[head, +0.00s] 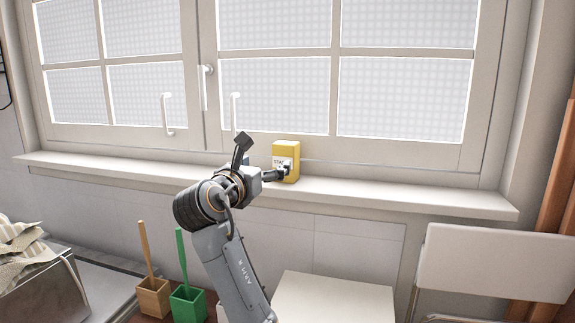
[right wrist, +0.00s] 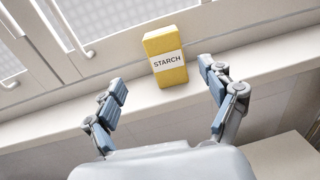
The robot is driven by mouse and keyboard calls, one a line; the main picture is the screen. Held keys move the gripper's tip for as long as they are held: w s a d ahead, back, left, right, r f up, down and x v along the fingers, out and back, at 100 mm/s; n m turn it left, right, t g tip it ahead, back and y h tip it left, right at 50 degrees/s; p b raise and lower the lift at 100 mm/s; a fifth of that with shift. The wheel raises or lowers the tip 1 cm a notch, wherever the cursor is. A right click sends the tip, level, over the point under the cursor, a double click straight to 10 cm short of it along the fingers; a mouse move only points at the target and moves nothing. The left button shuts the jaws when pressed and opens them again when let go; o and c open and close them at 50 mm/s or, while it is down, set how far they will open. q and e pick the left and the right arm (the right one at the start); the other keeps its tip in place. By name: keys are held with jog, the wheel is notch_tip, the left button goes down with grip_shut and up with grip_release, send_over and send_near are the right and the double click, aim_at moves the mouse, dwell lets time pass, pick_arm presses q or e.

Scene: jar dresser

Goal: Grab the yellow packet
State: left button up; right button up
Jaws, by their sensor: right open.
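The yellow packet (head: 288,153) stands upright on the white window sill, against the window frame. In the right wrist view the packet (right wrist: 165,50) shows a white label reading STARCH. My right gripper (head: 281,174) is in front of the packet in the head view and covers part of its label. In the right wrist view the right gripper (right wrist: 163,90) is open, with its fingers spread to the left and right. The packet stands just beyond the fingertips, roughly between them but closer to the right one. My left gripper is not in view.
The window sill (head: 420,196) is clear on both sides of the packet. White window handles (head: 167,114) stick out above it. Below are a wooden holder (head: 153,298), a green holder (head: 187,304) and white chairs (head: 490,262). A cloth (head: 25,245) lies at left.

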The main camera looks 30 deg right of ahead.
aim_at(282, 154)
jog(key=p+x, duration=0.1)
jog(key=x, duration=0.6)
jog(key=shift+f, duration=0.1)
jog(key=p+x, duration=0.1)
jog(key=x, duration=0.1)
jog(key=p+x, duration=0.1)
jog(key=x, duration=0.1)
jog(key=shift+d+p, duration=0.4)
jog(key=shift+d, duration=0.05)
jog(key=shift+w+d, duration=0.15)
jog(key=shift+d, duration=0.1)
jog(key=shift+a, duration=0.15)
jog(key=shift+c, duration=0.6)
jog(key=c, duration=1.1)
jog(key=shift+c, duration=0.9)
